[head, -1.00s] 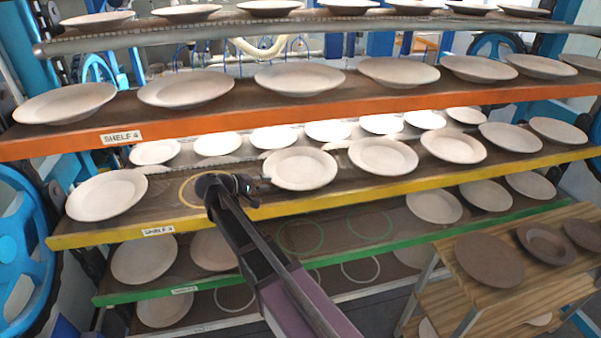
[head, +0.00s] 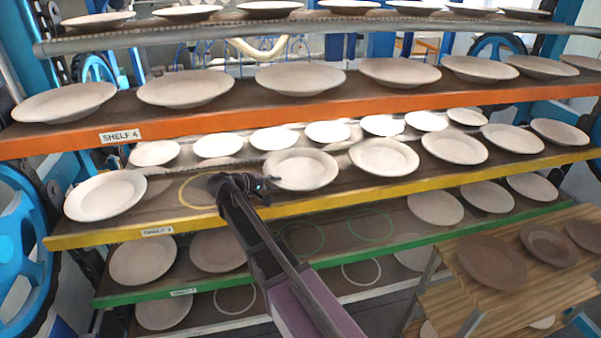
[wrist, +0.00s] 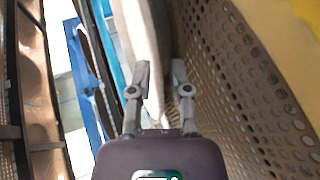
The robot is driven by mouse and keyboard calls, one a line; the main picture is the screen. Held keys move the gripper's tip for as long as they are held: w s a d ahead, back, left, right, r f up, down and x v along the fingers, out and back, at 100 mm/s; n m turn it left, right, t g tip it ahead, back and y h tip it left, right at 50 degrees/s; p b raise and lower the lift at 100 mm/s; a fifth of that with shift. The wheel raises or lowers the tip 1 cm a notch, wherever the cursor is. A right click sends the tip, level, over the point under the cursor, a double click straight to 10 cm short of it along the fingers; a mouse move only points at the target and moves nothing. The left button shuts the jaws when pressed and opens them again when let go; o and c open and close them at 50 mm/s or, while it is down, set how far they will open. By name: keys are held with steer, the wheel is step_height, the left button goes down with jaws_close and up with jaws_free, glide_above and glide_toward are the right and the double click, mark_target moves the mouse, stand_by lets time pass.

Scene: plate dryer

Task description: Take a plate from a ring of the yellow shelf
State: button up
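The yellow shelf (head: 110,235) carries a row of pale round plates. My gripper (head: 272,180) is at the left rim of one plate (head: 302,168), just right of an empty yellow ring (head: 185,192). In the wrist view, my gripper (wrist: 162,85) has its two fingers apart, one on each side of the rim of the plate (wrist: 148,40). The perforated shelf surface (wrist: 235,80) lies close beside the right finger. Whether a finger touches the plate is unclear.
The orange shelf (head: 70,142) with plates is above. The green shelf (head: 140,297) below has plates and empty rings. A wooden rack (head: 450,295) with brown plates (head: 490,262) stands at the lower right. A blue wheel (head: 25,250) is at the left.

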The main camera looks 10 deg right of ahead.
jaws_close()
steer(key=shift+r, duration=0.2)
step_height(320, 180, up, 3)
steer(key=p, duration=0.3)
steer(key=shift+p, duration=0.3)
steer(key=s+d+r+p, duration=0.1)
steer(key=s+d, duration=0.1)
steer(key=s, duration=1.3)
steer(key=shift+s+d+r, duration=0.2)
steer(key=shift+s+r, duration=0.15)
steer(key=shift+s, duration=0.05)
